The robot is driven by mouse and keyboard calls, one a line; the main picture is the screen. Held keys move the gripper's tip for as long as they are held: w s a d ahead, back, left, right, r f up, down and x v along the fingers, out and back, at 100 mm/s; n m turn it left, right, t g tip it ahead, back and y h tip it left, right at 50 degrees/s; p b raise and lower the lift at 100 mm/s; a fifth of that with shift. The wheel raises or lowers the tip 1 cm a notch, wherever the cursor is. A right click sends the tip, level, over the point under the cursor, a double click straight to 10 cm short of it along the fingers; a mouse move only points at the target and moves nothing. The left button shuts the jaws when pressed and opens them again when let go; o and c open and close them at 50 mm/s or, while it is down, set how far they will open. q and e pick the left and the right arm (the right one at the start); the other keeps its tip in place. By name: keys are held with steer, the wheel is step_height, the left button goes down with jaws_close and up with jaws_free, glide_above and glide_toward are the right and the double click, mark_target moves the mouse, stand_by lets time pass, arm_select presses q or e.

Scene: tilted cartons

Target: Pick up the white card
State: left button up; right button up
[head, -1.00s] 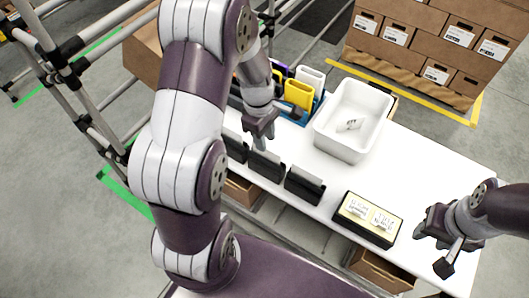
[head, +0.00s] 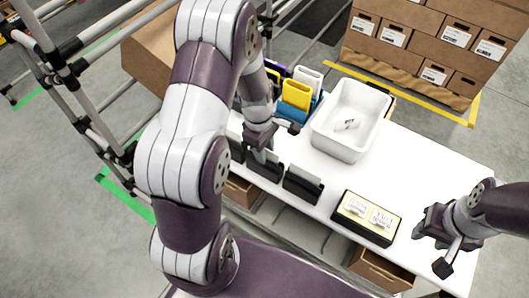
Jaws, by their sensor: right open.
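A white card (head: 308,77) stands in a blue rack (head: 317,105) on the white table, beside a yellow card (head: 296,93) and a purple one that shows only in part. My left gripper (head: 262,153) is in front of the rack, low over the row of black holders, apart from the white card. Its fingers are small and dark, and I cannot tell whether they are parted. My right gripper (head: 431,250) is open and empty at the table's right front edge. My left arm hides the left part of the rack.
A white bin (head: 322,136) with small pale items stands right of the rack. A black tray with a yellow top (head: 347,220) lies front right. The table's right part is clear.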

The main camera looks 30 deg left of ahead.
arm_select(q)
jaws_close()
stand_by(0.3)
